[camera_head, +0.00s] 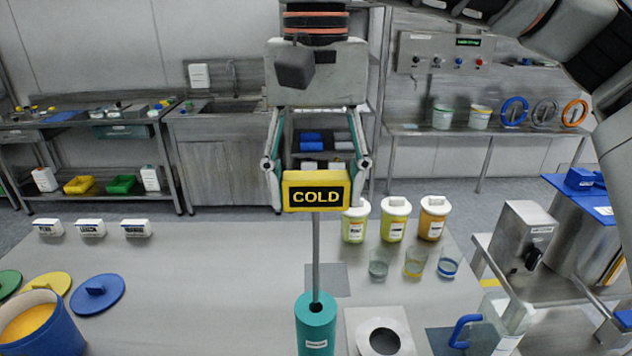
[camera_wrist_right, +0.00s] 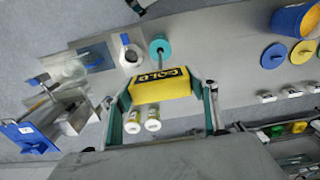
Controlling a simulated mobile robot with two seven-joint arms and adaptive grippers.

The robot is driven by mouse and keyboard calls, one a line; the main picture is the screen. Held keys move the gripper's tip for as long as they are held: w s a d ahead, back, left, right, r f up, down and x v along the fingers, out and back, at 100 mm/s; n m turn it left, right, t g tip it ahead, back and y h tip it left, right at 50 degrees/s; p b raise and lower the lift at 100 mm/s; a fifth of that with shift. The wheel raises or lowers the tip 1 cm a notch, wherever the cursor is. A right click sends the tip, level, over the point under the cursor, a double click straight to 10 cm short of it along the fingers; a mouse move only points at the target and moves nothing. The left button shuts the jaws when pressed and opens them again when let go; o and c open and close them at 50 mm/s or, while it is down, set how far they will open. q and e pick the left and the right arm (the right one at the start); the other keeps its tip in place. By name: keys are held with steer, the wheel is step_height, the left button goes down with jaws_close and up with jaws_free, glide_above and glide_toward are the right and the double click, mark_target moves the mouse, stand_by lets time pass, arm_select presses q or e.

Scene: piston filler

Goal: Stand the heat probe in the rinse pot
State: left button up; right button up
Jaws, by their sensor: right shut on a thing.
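The heat probe is a yellow block reading COLD (camera_head: 316,198) with a long thin grey rod below it. My right gripper (camera_head: 316,180) is shut on the yellow block, one finger on each side, and the rod hangs upright. The teal pot (camera_head: 316,335), which I take for the rinse pot, stands on the table below. The rod's lower end meets the dark hole in its top; how deep it reaches is hard to tell. In the right wrist view the yellow block (camera_wrist_right: 162,85) is between the fingers, with the teal pot (camera_wrist_right: 160,47) beyond. My left gripper is not seen.
Close right of the pot is a pale block with a round hole (camera_head: 383,340). Glass beakers (camera_head: 414,262) and lidded jars (camera_head: 393,219) stand behind. A blue tub (camera_head: 40,325) and coloured lids (camera_head: 97,294) are at the left. The table's centre-left is clear.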

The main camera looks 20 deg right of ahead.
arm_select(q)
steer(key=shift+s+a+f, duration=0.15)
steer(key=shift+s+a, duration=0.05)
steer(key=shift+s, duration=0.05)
arm_select(e)
steer(key=shift+f, duration=0.1)
steer(key=shift+f, duration=0.35)
steer(key=shift+f+b, duration=0.3)
steer(key=shift+f, duration=0.55)
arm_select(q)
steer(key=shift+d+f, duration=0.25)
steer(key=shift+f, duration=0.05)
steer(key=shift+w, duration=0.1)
